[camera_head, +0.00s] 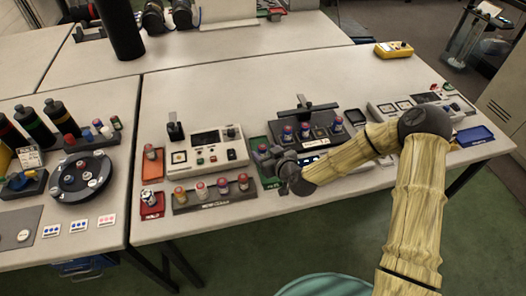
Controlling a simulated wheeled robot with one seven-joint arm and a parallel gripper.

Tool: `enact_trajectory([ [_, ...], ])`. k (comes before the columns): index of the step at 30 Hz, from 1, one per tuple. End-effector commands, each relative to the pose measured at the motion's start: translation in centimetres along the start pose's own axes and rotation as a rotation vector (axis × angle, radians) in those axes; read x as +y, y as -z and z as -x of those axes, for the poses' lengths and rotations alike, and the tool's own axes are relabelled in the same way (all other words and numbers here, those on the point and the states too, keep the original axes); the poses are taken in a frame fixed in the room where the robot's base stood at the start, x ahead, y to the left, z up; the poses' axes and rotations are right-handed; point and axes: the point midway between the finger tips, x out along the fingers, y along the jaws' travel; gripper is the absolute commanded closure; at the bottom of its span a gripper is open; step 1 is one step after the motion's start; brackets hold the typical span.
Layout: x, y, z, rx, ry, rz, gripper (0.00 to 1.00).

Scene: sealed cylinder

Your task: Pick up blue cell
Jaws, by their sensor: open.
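Several small cylinders with blue bodies and reddish tops stand in the dark rack (320,139) at the middle of the right-hand table. Among them are a left blue cell (288,134), a middle blue cell (304,131) and a right blue cell (337,125). My gripper (268,156) is open just in front and to the left of this rack, above the green tray (270,182). Another small cylinder (262,148) shows right by the fingers; I cannot tell its colour well or whether they touch it. My arm hides part of the device behind it.
A front rack (214,201) holds several cylinders with red and pale tops. Red trays (152,214) and a white instrument (207,147) stand to the left. A blue tray (474,136) lies at the right edge. A yellow meter (394,49) sits at the back; the table's rear middle is clear.

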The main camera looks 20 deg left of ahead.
Motion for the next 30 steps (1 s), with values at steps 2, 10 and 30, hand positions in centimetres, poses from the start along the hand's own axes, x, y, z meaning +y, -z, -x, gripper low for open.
enact_trajectory([
  [2, 0.2, -0.1, -1.1, 0.0, -0.001, -0.004, 0.44],
  [10, 0.3, -0.2, -3.7, 0.0, 0.001, 0.0, 0.44],
  [30, 0.3, -0.2, -3.7, 0.0, 0.0, 0.0, 0.74],
])
